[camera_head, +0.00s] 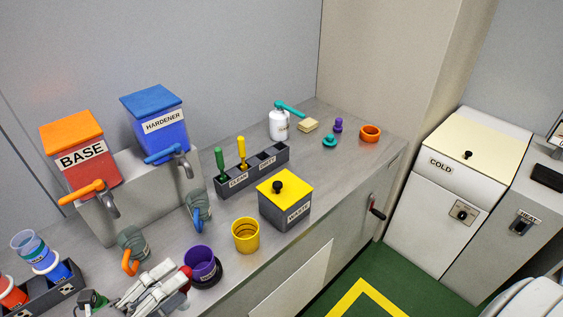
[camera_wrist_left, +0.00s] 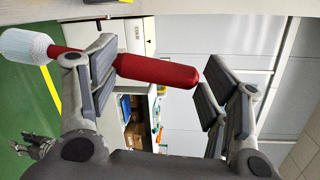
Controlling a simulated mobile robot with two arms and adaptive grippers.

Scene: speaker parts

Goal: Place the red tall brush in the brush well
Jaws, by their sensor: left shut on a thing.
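My left gripper (camera_head: 155,287) is at the bottom of the head view, in front of the counter edge and by the purple cup. In the left wrist view it is shut on the red brush (camera_wrist_left: 158,71), which lies across the picture with its pale bristles (camera_wrist_left: 27,46) at the left. In the head view only a bit of red (camera_head: 186,272) shows by the fingers. The dark grey brush well (camera_head: 253,170), labelled CLEAN and DIRTY, stands mid-counter. A green brush (camera_head: 220,162) and a yellow brush (camera_head: 242,153) stand in its left part; its right part looks empty. What seems to be my right gripper (camera_wrist_left: 38,146) is small in the wrist view.
A grey waste box with a yellow lid (camera_head: 286,192) stands in front of the well. A yellow cup (camera_head: 245,236), a purple cup (camera_head: 201,264) and clear cups with handles (camera_head: 133,243) stand nearby. BASE (camera_head: 84,160) and HARDENER (camera_head: 157,123) dispensers are behind, left.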

